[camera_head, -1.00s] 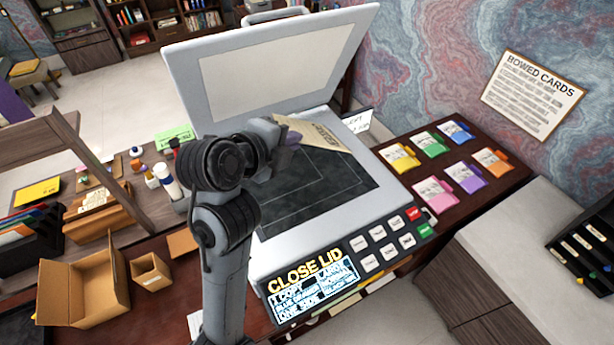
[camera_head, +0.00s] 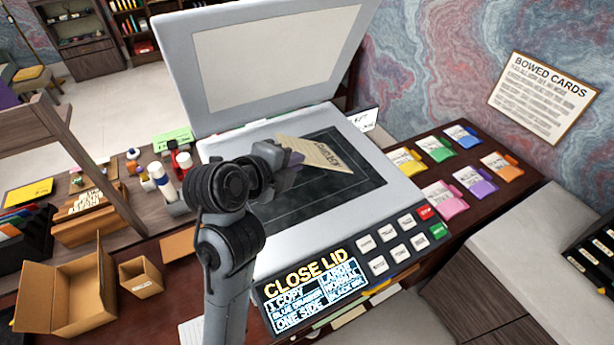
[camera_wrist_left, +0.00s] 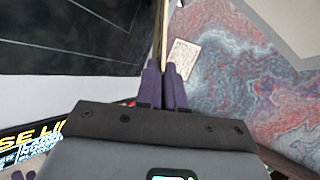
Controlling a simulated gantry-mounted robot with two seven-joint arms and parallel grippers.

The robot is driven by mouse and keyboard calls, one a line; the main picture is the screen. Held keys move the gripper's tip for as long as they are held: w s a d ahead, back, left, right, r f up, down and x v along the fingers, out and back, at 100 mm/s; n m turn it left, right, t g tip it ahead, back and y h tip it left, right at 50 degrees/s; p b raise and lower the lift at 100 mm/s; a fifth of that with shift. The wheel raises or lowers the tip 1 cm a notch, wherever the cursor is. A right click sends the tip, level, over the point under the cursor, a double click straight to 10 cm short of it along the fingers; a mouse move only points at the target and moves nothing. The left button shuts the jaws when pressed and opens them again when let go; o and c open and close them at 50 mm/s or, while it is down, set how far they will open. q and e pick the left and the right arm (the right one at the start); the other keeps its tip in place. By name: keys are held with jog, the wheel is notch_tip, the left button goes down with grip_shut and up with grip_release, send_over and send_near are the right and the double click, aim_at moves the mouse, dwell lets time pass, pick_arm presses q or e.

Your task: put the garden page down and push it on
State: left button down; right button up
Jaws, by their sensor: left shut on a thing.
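The garden page (camera_head: 318,154) is a cream sheet with dark lettering, held above the dark glass (camera_head: 345,190) of the copier. My left gripper (camera_head: 291,158) is shut on the page's left edge in the head view. In the left wrist view the purple fingers (camera_wrist_left: 167,82) pinch the page (camera_wrist_left: 161,35), which shows edge-on as a thin strip. The page is tilted; whether its far corner touches the glass I cannot tell. The copier's lid (camera_head: 275,60) stands open behind. The panel screen (camera_head: 310,290) reads "CLOSE LID". My right gripper is not in view.
Copier buttons (camera_head: 400,240), including a red and a green one, line the front right. Several coloured card packs (camera_head: 470,165) lie on the desk to the right. Open cardboard boxes (camera_head: 70,290), bottles (camera_head: 160,180) and a file rack stand to the left.

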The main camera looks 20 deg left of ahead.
pick_arm(q)
jog(key=c, duration=1.4)
grip_release()
jog(key=p+v, duration=0.3)
jog(key=v, duration=0.5)
jog(key=shift+r, duration=0.1)
